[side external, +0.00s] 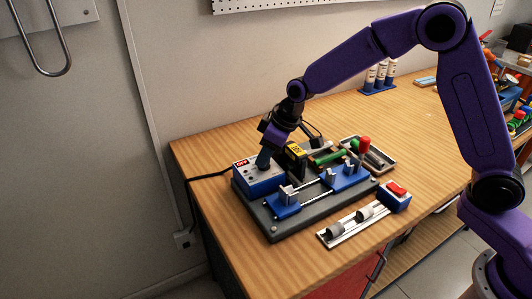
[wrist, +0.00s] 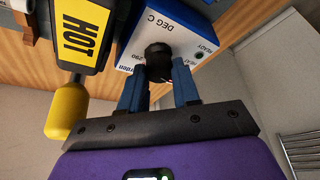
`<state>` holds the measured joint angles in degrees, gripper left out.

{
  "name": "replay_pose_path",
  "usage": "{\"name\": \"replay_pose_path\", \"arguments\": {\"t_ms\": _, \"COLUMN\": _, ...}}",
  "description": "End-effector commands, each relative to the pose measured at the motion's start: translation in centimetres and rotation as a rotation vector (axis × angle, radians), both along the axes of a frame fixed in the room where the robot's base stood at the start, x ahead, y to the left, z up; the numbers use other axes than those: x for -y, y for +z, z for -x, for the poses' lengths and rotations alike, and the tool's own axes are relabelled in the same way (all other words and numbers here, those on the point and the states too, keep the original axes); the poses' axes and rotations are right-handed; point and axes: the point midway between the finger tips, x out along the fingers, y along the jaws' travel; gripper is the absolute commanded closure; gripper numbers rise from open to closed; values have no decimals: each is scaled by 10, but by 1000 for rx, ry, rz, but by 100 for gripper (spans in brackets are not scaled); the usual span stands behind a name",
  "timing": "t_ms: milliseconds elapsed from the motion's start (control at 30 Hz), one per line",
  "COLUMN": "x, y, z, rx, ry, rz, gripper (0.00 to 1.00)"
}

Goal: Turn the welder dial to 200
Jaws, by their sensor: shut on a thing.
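The welder's blue control box with a white face (side external: 259,174) stands at the back left corner of a dark base plate. In the wrist view the white face (wrist: 176,37) reads "DEG C", with "READY" at one side and a number that looks like 280 near the dial. The dial (wrist: 158,57) is a black knob on that face. My gripper (wrist: 159,75) is shut on the dial, one blue finger on each side. In the side view my gripper (side external: 264,158) comes down onto the box and hides the dial. The dial's pointer is not visible.
A black and yellow "HOT" block (wrist: 82,32) with a yellow handle (wrist: 66,110) is close beside my gripper. Blue pipe clamps (side external: 285,206) stand on the base plate. A white tray with pipe pieces (side external: 345,229) lies in front, and another tray (side external: 375,158) lies behind.

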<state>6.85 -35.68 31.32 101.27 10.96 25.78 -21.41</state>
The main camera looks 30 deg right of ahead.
Motion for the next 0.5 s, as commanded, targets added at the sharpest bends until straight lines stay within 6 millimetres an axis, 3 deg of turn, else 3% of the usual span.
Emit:
{"name": "replay_pose_path", "arguments": {"t_ms": 467, "x": 0, "y": 1, "z": 0, "rx": 1, "ry": 13, "rz": -1, "gripper": 99}}
{"name": "replay_pose_path", "arguments": {"t_ms": 500, "x": 0, "y": 1, "z": 0, "rx": 1, "ry": 13, "rz": -1, "gripper": 62}}
